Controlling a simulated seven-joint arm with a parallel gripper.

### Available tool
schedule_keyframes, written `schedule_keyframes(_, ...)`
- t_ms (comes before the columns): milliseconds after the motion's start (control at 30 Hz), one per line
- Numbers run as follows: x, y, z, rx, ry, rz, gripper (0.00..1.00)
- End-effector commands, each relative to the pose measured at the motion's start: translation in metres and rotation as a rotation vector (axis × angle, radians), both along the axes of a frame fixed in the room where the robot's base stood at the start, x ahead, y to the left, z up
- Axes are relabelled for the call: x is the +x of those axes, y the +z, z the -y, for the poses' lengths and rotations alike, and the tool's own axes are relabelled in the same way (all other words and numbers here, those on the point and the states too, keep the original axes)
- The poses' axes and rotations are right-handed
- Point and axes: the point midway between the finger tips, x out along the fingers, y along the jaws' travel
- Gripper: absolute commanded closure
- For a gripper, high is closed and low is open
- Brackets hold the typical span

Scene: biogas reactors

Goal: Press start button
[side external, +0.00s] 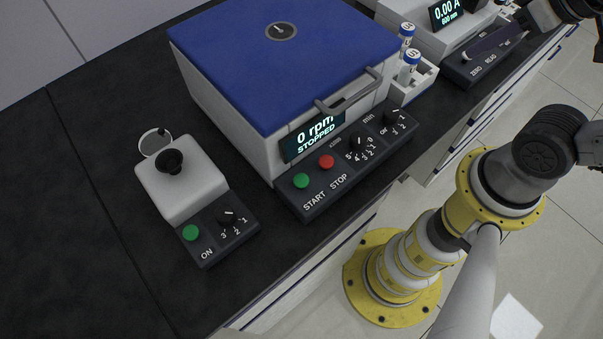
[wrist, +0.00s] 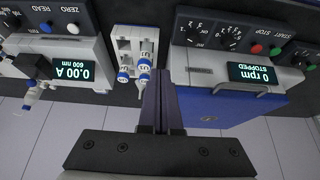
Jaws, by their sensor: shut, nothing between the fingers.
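The green START button (side external: 301,181) is on the sloped dark front panel of the blue-lidded centrifuge (side external: 235,105). The red STOP button (side external: 326,162) is just right of it. The centrifuge display (side external: 315,135) reads 0 rpm, STOPPED. In the inverted wrist view, the green button (wrist: 275,50) is at upper right beside the red one (wrist: 256,48). My gripper (wrist: 165,78) is shut and empty, between the tube rack and the centrifuge in that view, well away from START. In the side view, my arm's end is at the top right, partly cut off.
A tube rack (side external: 417,83) with blue-capped tubes stands right of the centrifuge. A spectrophotometer (side external: 425,30) with ZERO and READ buttons is beyond it. A small vortex-type mixer (side external: 182,185) with its own green ON button (side external: 191,233) stands left. The centrifuge's handle (side external: 350,95) protrudes in front.

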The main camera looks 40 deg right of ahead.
Motion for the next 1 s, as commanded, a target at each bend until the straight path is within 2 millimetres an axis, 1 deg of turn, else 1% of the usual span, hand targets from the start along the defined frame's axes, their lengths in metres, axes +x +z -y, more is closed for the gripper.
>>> schedule_keyframes(167, 0.002, 0.000, -0.003, 0.004, 0.018, 0.002, 1.00)
schedule_keyframes(267, 0.009, 0.001, -0.015, 0.019, 0.088, 0.016, 1.00)
schedule_keyframes(367, 0.021, 0.003, -0.040, 0.046, 0.224, 0.046, 1.00)
schedule_keyframes(600, 0.052, 0.014, -0.121, 0.111, 0.613, 0.194, 1.00)
schedule_keyframes(800, 0.069, 0.022, -0.180, 0.112, 0.850, 0.334, 1.00)
schedule_keyframes(1000, 0.078, 0.020, -0.228, 0.050, 1.017, 0.447, 1.00)
